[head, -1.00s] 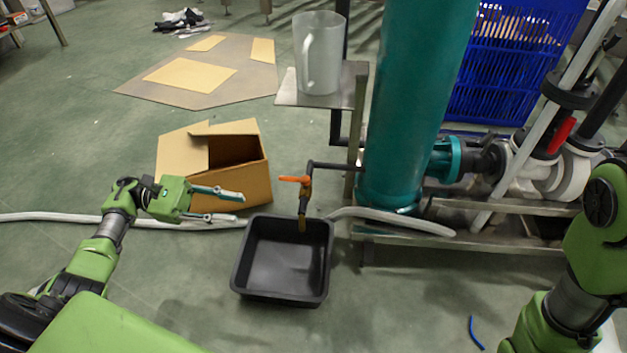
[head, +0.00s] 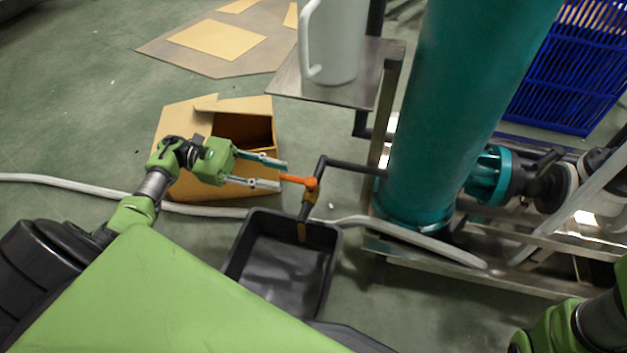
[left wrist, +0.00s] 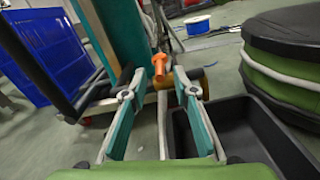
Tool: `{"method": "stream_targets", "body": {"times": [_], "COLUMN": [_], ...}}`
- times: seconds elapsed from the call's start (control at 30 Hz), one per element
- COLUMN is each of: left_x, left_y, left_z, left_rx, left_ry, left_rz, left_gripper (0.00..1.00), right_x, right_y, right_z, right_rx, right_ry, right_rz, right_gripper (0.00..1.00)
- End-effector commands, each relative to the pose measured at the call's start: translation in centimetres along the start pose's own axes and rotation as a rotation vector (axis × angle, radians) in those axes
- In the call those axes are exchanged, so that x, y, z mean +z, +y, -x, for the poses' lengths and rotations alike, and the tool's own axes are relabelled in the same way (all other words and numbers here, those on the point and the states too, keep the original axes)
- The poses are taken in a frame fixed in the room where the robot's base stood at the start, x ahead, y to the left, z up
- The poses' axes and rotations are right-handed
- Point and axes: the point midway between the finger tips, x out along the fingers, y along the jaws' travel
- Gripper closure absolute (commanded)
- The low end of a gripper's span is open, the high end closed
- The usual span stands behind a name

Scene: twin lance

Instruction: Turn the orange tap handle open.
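The orange tap handle (head: 300,181) sits on top of a small brass tap (head: 309,199) at the end of a dark pipe, above the black tray (head: 238,254). My left gripper (head: 284,174) is open, its two fingers pointing right, with the handle's left end just off the fingertips. In the left wrist view the orange handle (left wrist: 159,66) appears end-on between the open fingers (left wrist: 154,84), beyond their tips. I see no clear contact. My right arm shows at the lower right, but its gripper is out of view.
A teal column (head: 455,110) stands right of the tap, with a metal shelf (head: 385,60) holding a white pitcher (head: 335,40). An open cardboard box (head: 190,125) lies behind my left gripper. A pale hose (head: 400,232) runs along the floor.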

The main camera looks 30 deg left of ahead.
Motion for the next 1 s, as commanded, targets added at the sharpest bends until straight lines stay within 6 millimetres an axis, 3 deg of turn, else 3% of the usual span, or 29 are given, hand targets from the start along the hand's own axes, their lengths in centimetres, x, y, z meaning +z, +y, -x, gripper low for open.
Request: {"method": "stream_targets", "body": {"times": [0.2,0.4,0.6,0.87,1.0], "left_x": [-0.2,-0.2,-0.1,0.0,0.0], "left_y": [-0.1,-0.1,-0.1,0.0,0.0], "left_z": [-4.7,-7.8,-9.1,-9.3,-9.3], "left_rx": [-0.002,-0.001,0.0,0.0,0.0], "left_ry": [-0.004,-0.003,0.0,0.0,0.0], "left_rz": [-0.002,0.0,0.001,0.001,0.001], "left_gripper": [0.73,0.73,0.73,0.73,1.0], "right_x": [-0.3,-0.5,-0.6,-0.6,-0.6], "right_y": [-0.2,-0.3,-0.4,-0.4,-0.4], "right_z": [0.9,1.5,1.7,1.7,1.7], "right_rx": [0.0,0.0,-0.001,-0.001,-0.001], "right_ry": [0.0,0.0,0.0,0.0,0.0], "right_rz": [0.0,0.0,0.0,0.0,0.0], "right_gripper": [0.6,0.6,0.6,0.6,0.6]}}
